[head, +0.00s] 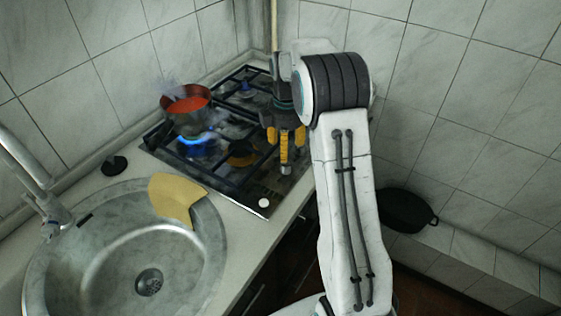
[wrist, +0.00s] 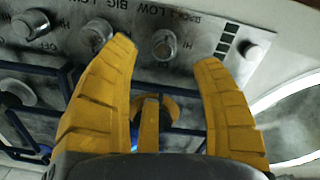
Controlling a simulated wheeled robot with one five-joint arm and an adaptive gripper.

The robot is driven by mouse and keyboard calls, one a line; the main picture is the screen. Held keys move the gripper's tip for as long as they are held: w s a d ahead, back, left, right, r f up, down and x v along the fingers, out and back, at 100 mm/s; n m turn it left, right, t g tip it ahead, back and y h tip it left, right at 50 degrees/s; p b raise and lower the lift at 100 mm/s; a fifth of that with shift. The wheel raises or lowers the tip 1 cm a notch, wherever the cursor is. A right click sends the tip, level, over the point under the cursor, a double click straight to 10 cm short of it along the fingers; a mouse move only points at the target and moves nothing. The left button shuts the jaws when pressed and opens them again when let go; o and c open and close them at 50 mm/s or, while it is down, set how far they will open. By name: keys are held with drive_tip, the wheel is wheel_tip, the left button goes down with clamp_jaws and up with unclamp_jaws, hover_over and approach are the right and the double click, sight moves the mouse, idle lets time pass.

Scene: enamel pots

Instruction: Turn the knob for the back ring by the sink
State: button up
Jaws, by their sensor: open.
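The hob's control panel (wrist: 205,30) crosses the top of the wrist view, with a row of round metal knobs. One knob (wrist: 163,44) shows between my fingertips; another knob (wrist: 97,32) is by the left fingertip, and a third knob (wrist: 32,22) is farther left. Printed labels include HI, LOW, BIG and OFF. I cannot tell which knob serves the back ring by the sink. My gripper (wrist: 165,52) is open with yellow fingers apart and nothing between them that I see held. In the head view my gripper (head: 286,150) hangs over the hob's right front part and hides some knobs.
A dark pan (head: 405,210) is at right.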

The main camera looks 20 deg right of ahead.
sight(286, 165)
drive_tip(key=shift+s+n, duration=0.25)
drive_tip(key=shift+n, duration=1.55)
drive_tip(key=shift+f, duration=3.7)
